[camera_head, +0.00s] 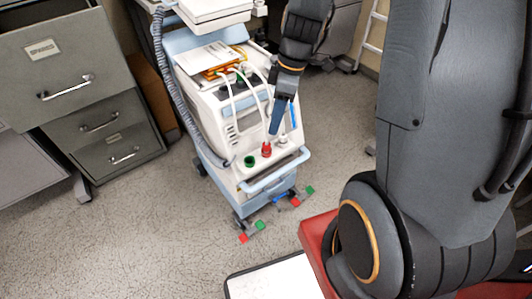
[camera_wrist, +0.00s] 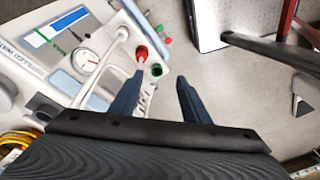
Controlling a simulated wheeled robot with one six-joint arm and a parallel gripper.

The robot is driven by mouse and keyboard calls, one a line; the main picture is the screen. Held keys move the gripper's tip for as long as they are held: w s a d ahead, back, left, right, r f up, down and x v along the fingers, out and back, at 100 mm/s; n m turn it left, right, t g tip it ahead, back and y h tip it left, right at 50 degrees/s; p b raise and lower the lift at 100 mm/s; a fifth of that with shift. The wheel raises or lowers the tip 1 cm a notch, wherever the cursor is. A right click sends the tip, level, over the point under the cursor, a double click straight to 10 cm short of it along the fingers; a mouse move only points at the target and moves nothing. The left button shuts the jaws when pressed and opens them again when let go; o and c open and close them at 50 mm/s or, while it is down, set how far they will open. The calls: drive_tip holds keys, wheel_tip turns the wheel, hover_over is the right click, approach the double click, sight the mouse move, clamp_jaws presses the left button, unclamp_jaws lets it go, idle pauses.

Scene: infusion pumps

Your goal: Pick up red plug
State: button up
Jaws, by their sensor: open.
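The red plug (camera_head: 267,149) stands on the front top ledge of a white and pale blue medical cart (camera_head: 220,122). In the wrist view the red plug (camera_wrist: 141,53) shows just beyond the tip of the left finger. My gripper (camera_wrist: 160,85) is open, with two dark blue fingers apart and nothing between them. In the head view my gripper (camera_head: 281,122) points down close above the red plug, seen nearly edge-on. Whether a finger touches the plug cannot be told.
A green socket (camera_head: 249,161) sits left of the plug, and a pale one to its right. A blue handle (camera_head: 275,172) runs along the cart's front. White hoses arch over the cart top. Grey filing cabinets (camera_head: 70,75) stand left. Open floor lies in front.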

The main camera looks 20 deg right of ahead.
sight(267, 142)
drive_tip(key=w+f+n, duration=0.1)
drive_tip(key=f, duration=0.3)
drive_tip(key=w+f+n+b, duration=0.1)
drive_tip(key=f, duration=0.3)
drive_tip(key=w+f+n+b, duration=0.1)
drive_tip(key=w+f+n, duration=0.1)
drive_tip(key=f, duration=0.3)
drive_tip(key=shift+w+a+y, duration=0.1)
drive_tip(key=shift+a+y, duration=0.25)
drive_tip(key=shift+y, duration=0.05)
drive_tip(key=shift+r, duration=0.1)
clamp_jaws()
drive_tip(key=shift+r, duration=0.1)
wheel_tip(267, 142, up, 10)
drive_tip(key=shift+p, duration=0.3)
